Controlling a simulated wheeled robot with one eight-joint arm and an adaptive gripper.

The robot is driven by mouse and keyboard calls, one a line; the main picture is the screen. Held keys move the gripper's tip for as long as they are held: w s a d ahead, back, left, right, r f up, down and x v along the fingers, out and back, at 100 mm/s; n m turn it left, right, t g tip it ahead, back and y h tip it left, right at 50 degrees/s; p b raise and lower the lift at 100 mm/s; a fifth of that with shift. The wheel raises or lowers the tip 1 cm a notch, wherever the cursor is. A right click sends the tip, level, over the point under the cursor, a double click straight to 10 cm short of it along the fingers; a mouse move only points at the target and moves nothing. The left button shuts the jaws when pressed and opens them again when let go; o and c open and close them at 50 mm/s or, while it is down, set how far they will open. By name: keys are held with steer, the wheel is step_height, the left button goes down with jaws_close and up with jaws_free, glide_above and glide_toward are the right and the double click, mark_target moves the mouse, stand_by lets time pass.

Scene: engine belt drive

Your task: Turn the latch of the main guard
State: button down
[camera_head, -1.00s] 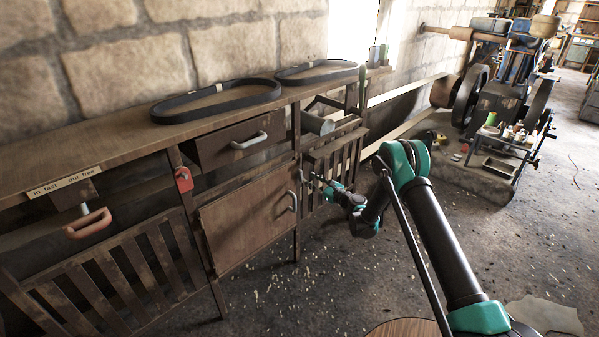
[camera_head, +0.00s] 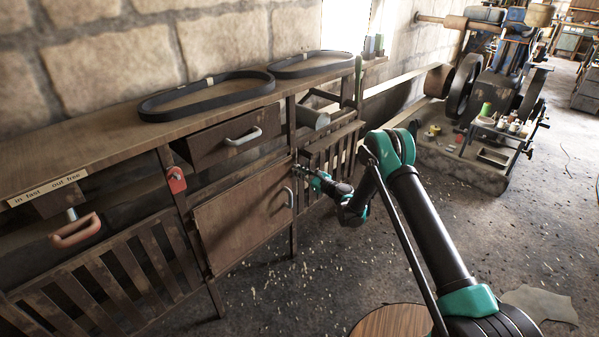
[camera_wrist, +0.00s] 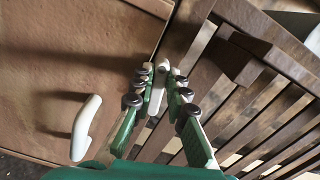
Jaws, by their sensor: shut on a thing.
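The slatted guard (camera_head: 330,152) stands right of the cupboard door in the head view and fills the right of the wrist view (camera_wrist: 268,95). A small pale latch (camera_wrist: 158,88) sits at the post between the guard and the door. My gripper (camera_wrist: 158,76) has its fingers on either side of the latch and is shut on it. The latch points roughly along the post. In the head view my gripper (camera_head: 302,172) is small at that post, and the latch cannot be made out there.
The cupboard door (camera_head: 243,217) has a pale handle (camera_wrist: 86,128) left of my gripper. A drawer (camera_head: 228,138), a red padlock-like piece (camera_head: 176,180) and a second slatted panel (camera_head: 105,270) are further left. Black belts (camera_head: 207,95) lie on top. Open floor lies in front.

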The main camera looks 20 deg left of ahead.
stand_by(0.3)
steer(key=shift+s+a+f+n, duration=0.1)
steer(key=shift+s+f+n, duration=0.2)
steer(key=shift+n, duration=2.2)
steer(key=shift+s+a+f+n, duration=0.1)
steer(key=shift+s+f+n, duration=0.2)
steer(key=shift+n, duration=2.2)
steer(key=shift+s+a+f+n, duration=0.15)
steer(key=shift+f+n, duration=0.25)
steer(key=shift+n, duration=2.1)
steer(key=c, duration=1.5)
jaws_free()
